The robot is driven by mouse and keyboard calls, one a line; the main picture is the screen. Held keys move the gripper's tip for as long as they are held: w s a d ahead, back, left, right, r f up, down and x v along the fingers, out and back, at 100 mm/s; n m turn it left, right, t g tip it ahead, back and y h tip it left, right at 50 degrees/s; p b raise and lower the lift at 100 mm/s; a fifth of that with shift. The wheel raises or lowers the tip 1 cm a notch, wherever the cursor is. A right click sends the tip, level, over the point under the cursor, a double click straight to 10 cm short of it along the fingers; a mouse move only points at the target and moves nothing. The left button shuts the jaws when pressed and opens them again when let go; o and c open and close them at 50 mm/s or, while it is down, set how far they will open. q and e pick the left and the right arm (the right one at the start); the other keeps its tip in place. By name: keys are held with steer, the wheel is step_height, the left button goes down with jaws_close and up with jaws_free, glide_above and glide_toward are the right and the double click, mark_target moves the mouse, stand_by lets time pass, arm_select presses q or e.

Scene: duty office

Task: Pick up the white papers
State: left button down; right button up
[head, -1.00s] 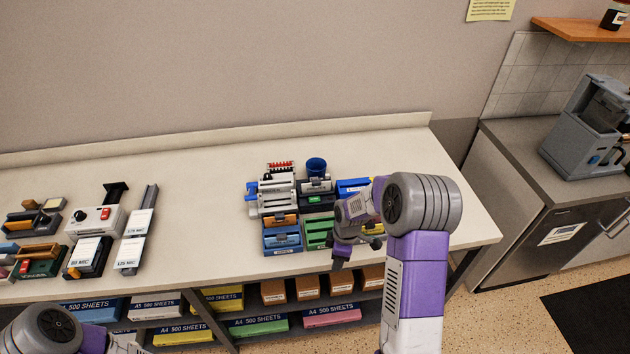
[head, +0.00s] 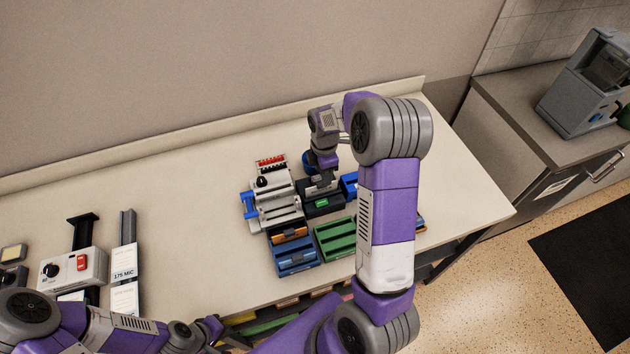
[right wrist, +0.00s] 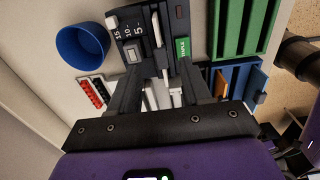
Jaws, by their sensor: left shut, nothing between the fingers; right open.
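White strips (right wrist: 158,96) show between the fingers in the right wrist view; I cannot tell whether they are papers or part of a machine. My right gripper (right wrist: 160,66) is open over the black stapling device (right wrist: 147,36) with a green label. In the head view my right gripper (head: 321,186) points down at that device (head: 322,203), beside the white machine (head: 274,203); its fingertips are hard to make out there. My left gripper (head: 212,328) is shut and empty, low at the table's front edge.
A blue cup (right wrist: 82,54) stands close beside the right gripper. Green trays (head: 335,238) and blue trays (head: 296,257) sit in front. A white device with a red switch (head: 74,268) and a labelled holder (head: 125,261) are at left. The table's middle (head: 185,215) is clear.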

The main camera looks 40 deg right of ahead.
mark_target(322, 191)
steer(key=f, duration=0.6)
steer(key=shift+a+f+p, duration=0.15)
steer(key=shift+a+p, duration=0.05)
steer(key=shift+p, duration=0.1)
steer(key=shift+c, duration=0.5)
jaws_close()
